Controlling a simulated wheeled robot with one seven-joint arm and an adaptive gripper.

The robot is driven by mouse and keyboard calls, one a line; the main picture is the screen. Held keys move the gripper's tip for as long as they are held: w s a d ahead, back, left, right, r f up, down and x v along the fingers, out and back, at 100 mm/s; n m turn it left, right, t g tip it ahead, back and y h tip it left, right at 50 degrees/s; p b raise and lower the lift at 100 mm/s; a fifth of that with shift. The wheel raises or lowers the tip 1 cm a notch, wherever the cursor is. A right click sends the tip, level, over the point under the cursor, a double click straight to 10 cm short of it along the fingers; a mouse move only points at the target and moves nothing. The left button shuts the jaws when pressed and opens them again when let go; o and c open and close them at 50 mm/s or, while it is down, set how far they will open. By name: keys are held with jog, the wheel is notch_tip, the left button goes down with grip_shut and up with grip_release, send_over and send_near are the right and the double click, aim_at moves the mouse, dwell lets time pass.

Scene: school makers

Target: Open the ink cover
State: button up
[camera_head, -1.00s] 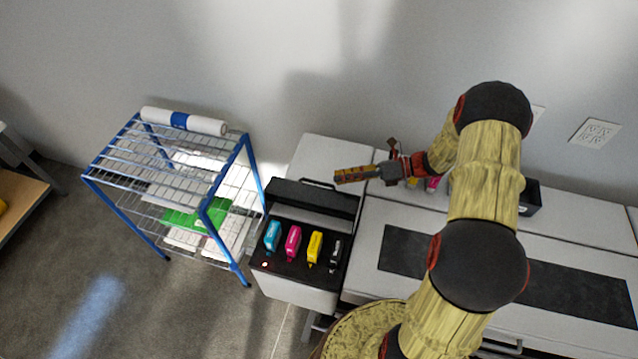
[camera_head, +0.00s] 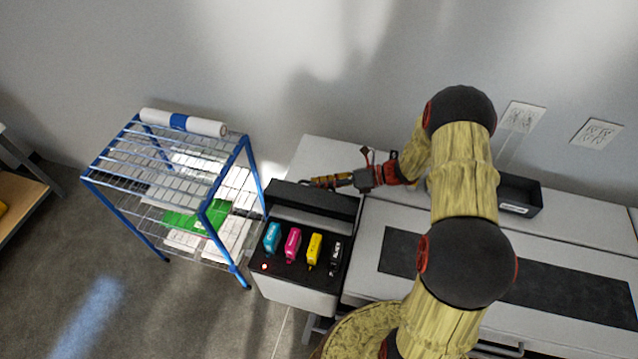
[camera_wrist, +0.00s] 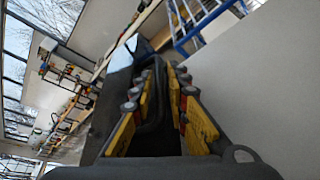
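The printer's ink bay (camera_head: 290,262) shows cyan (camera_head: 272,237), magenta (camera_head: 292,244), yellow (camera_head: 314,248) and black (camera_head: 336,257) cartridges, all uncovered. The black ink cover (camera_head: 315,200) appears raised behind them, with a handle along its back edge. My gripper (camera_head: 312,182) is at that back edge, pointing left, with its tips over or beside the handle. In the wrist view the yellow fingers of my gripper (camera_wrist: 165,75) stand apart, with a black looped bar (camera_wrist: 153,100), likely the handle, between or just beyond them. Contact cannot be told.
A blue wire rack (camera_head: 210,205) with a paper roll (camera_head: 183,121) on top stands close left of the printer. The wall (camera_head: 250,60) is close behind.

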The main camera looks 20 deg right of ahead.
jog(key=shift+c, duration=1.3)
grip_shut()
